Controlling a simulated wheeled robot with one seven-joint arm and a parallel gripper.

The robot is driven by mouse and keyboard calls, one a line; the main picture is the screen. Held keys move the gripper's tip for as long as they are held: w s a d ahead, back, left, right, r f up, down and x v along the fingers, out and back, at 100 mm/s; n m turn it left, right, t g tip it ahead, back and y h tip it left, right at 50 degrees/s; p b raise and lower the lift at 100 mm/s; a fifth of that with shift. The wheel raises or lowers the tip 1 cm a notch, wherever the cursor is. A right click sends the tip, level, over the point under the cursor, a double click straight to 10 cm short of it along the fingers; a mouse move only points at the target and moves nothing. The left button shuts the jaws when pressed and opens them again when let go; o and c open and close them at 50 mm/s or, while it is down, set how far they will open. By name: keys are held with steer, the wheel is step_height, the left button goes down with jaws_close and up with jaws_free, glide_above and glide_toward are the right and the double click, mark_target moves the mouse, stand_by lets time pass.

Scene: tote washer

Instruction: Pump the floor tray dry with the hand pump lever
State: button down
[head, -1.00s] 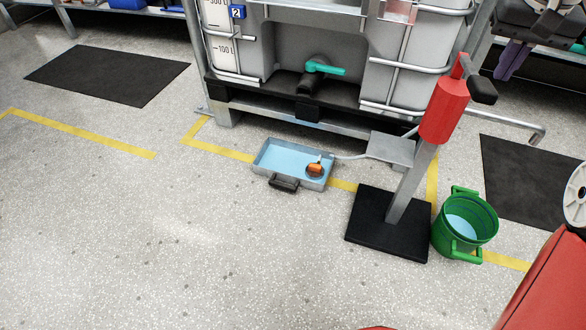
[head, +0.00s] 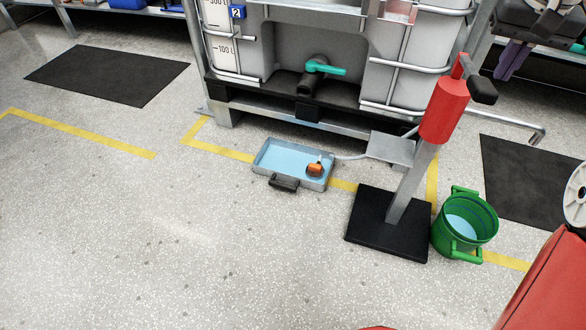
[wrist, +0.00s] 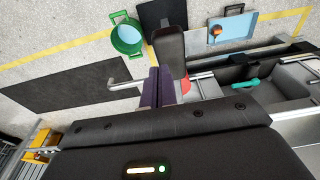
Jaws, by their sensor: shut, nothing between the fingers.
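The floor tray (head: 262,172) is grey, with a black handle and light blue water inside. An orange float (head: 314,169) sits at its right end. The hand pump (head: 443,108) has a red body on a slanted grey post. Its lever (head: 461,66) is red with a black grip (head: 482,91). The grip also shows in the wrist view (wrist: 170,50). My gripper (head: 505,75) has purple fingers close together, beside the grip at upper right. In the wrist view the fingers (wrist: 160,72) are shut and empty near the grip; a gap appears between them and it.
A green bucket (head: 487,228) with blue water stands right of the black pump base (head: 365,228). A caged tank (head: 280,60) with a teal valve handle (head: 325,68) stands behind the tray. Black mats (head: 107,75) lie left and right. The front left floor is clear.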

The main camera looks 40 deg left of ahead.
steer(key=shift+f, duration=0.1)
step_height(320, 180, down, 9)
steer(key=b, duration=0.6)
stand_by(0.9)
stand_by(0.4)
step_height(320, 180, up, 9)
steer(key=p, duration=0.9)
steer(key=shift+r, duration=0.2)
steer(key=shift+f, duration=0.1)
